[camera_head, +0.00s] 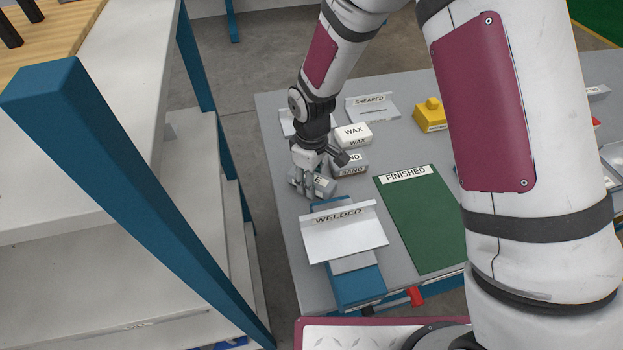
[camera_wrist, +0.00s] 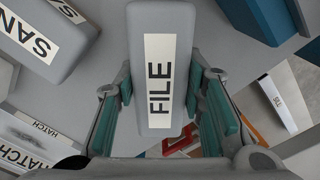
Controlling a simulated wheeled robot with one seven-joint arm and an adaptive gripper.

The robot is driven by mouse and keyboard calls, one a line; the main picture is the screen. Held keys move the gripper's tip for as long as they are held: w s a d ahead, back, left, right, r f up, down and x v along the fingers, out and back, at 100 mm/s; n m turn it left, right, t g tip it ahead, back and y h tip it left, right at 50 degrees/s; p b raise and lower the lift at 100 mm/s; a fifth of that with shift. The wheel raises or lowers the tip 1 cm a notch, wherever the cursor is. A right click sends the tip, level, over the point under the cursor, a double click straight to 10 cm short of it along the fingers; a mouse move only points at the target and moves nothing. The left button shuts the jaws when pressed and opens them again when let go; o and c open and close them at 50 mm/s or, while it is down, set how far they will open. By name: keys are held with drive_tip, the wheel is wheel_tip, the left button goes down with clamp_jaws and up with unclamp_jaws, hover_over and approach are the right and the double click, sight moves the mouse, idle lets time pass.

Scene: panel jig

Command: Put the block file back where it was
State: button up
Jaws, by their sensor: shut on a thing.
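The block file is a grey block with a white label reading FILE; it fills the middle of the wrist view (camera_wrist: 160,60). In the head view the file (camera_head: 322,186) shows at the left part of the grey table, partly hidden by my gripper. My gripper (camera_head: 308,185) is shut on the file, with its green-padded fingers on either side of it in the wrist view (camera_wrist: 165,105). I cannot tell whether the file touches the table.
The SAND block (camera_head: 350,170) and WAX block (camera_head: 352,134) stand close behind the file. The WELDED sign (camera_head: 345,235) stands in front, and a green FINISHED mat (camera_head: 425,225) lies to the right. A yellow block (camera_head: 430,117) sits farther back. A blue-framed shelf (camera_head: 130,160) stands at left.

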drive_tip(key=shift+f, duration=0.2)
drive_tip(key=o, duration=1.2)
drive_tip(key=shift+r, duration=0.1)
